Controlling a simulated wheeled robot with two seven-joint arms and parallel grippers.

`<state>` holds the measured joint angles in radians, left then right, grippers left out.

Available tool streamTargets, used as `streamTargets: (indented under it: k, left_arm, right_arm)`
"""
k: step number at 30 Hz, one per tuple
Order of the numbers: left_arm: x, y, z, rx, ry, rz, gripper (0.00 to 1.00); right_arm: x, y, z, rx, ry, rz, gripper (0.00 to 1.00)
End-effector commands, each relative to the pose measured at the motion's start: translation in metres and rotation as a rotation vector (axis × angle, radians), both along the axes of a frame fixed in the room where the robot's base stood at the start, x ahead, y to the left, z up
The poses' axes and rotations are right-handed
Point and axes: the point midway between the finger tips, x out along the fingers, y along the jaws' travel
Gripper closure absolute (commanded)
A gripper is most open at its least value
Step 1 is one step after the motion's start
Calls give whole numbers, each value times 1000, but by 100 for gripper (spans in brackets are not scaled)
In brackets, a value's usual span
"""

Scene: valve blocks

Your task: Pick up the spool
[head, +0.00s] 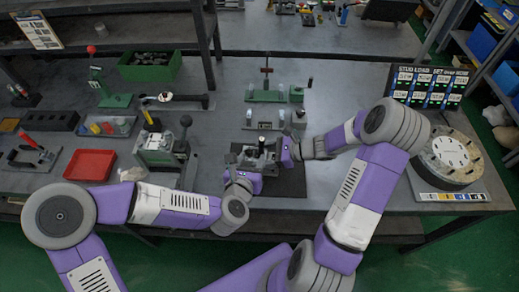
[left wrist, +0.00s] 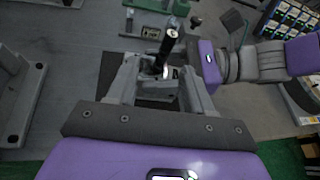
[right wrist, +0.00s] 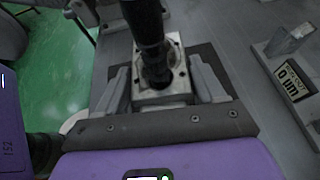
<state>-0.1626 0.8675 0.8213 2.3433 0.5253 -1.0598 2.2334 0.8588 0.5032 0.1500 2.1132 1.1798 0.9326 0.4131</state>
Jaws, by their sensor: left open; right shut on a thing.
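The spool (head: 262,144) is a dark upright rod in a metal valve block (head: 252,160) on a dark mat at the middle of the bench. In the right wrist view, the black spool (right wrist: 145,25) rises from the light metal block (right wrist: 165,95). My right gripper (head: 280,154) comes from the right and is shut on the block, one finger at each side. My left gripper (head: 248,172) is open at the block's front. In the left wrist view, the spool (left wrist: 168,48) stands between and beyond its spread fingers. The spool's lower end is hidden in the block.
A green-based fixture (head: 270,97) stands behind the block. A vise-like device (head: 160,150) and a red tray (head: 90,165) are to the left. A round slotted disc (head: 450,158) and a display board (head: 428,87) are at the right.

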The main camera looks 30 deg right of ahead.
Motion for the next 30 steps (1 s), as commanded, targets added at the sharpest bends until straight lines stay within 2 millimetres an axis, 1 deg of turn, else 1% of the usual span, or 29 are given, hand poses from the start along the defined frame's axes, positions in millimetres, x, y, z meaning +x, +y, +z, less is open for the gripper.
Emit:
streamTargets:
  k: [1,6,9,16,21,24,30]
  left_arm:
    - [5,-6,-4,-2,3,1,49]
    - [26,-25,-16,1,2,1,49]
    - [35,-32,-20,1,1,1,49]
    - [45,-42,-26,3,0,0,49]
    - [61,-59,-35,3,0,1,49]
    - [69,-66,-40,3,1,1,49]
    - [74,-70,-42,3,-1,0,49]
  right_arm:
    - [0,-1,0,-1,-1,-1,100]
    - [0,-1,0,-1,-1,-1,100]
    - [0,-1,0,-1,-1,-1,100]
    - [1,-1,0,-1,-1,-1,100]
    - [1,-1,1,-2,-2,-1,100]
    - [1,-1,1,-2,-2,-1,100]
    - [1,-1,1,-2,-2,-2,100]
